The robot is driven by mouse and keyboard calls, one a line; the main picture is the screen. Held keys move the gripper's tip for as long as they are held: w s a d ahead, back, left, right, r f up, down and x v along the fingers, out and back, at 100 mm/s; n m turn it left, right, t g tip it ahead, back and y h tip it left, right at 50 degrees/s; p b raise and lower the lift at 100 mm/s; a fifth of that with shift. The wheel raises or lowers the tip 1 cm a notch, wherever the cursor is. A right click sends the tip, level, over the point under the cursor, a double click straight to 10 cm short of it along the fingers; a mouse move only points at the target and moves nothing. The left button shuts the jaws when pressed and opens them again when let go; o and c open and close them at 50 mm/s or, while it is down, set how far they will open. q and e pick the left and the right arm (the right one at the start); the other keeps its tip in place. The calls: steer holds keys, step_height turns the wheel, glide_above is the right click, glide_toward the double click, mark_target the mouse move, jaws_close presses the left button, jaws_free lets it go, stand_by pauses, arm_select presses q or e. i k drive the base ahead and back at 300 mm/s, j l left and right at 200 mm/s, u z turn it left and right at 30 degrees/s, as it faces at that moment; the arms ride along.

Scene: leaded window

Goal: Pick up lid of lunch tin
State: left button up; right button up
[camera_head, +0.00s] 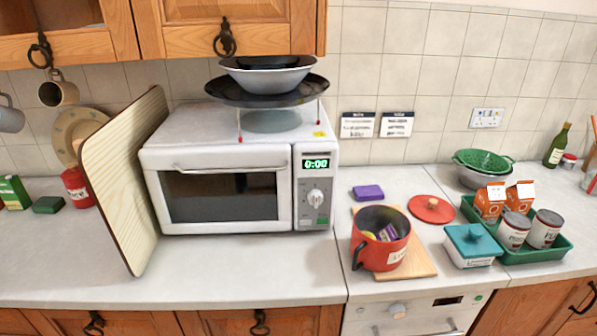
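A small white rectangular tin (470,261) with a label on its front stands on the right part of the worktop. A teal lid (473,241) with a round knob sits on it. To its left, a red pot (378,250) with a white label stands open on a wooden board, with a few small items inside. A round red lid (432,208) with a knob lies flat on the worktop behind the pot and the tin. The labels are too small to read surely, so I cannot tell from them which is the lunch tin. Neither of my grippers shows.
A green tray (545,254) with cans and orange cartons stands right of the white tin, close beside it. A purple block (368,192) lies behind the pot. A microwave (235,180) and a leaning board (125,180) fill the left. The front worktop below the microwave is clear.

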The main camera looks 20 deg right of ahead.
mark_target(432, 210)
steer(key=z, duration=1.45)
